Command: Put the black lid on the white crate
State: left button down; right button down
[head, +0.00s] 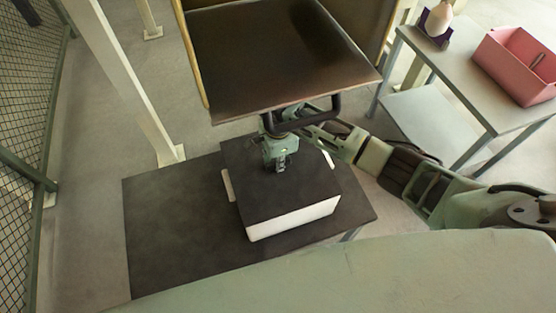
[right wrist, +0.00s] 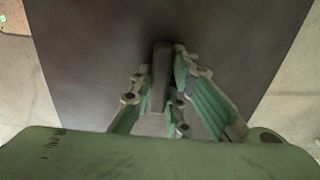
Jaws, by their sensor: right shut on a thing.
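The black lid (head: 290,195) lies flat over the top of the white crate (head: 295,221) on a dark table. The crate's front wall and white side pieces show below and beside the lid; I cannot tell whether a small gap is left between lid and crate. My right gripper (head: 280,168) points down at the lid's far part. In the right wrist view my right gripper (right wrist: 160,103) is shut on the lid's upright handle (right wrist: 160,68), with the dark lid surface (right wrist: 230,50) behind it. My left gripper is not in view.
The dark table (head: 165,235) has free room left of the crate. A large dark panel (head: 270,55) stands just beyond my right gripper. A side table (head: 445,75) at the right holds a pink bin (head: 510,75) and a pale vase-like object (head: 437,20).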

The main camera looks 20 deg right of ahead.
jog(key=shift+f, duration=0.25)
jog(key=c, duration=1.6)
grip_release()
jog(key=shift+r, duration=0.1)
notch_tip(320, 180, up, 7)
jog(key=shift+r, duration=0.2)
jog(key=shift+d, duration=0.1)
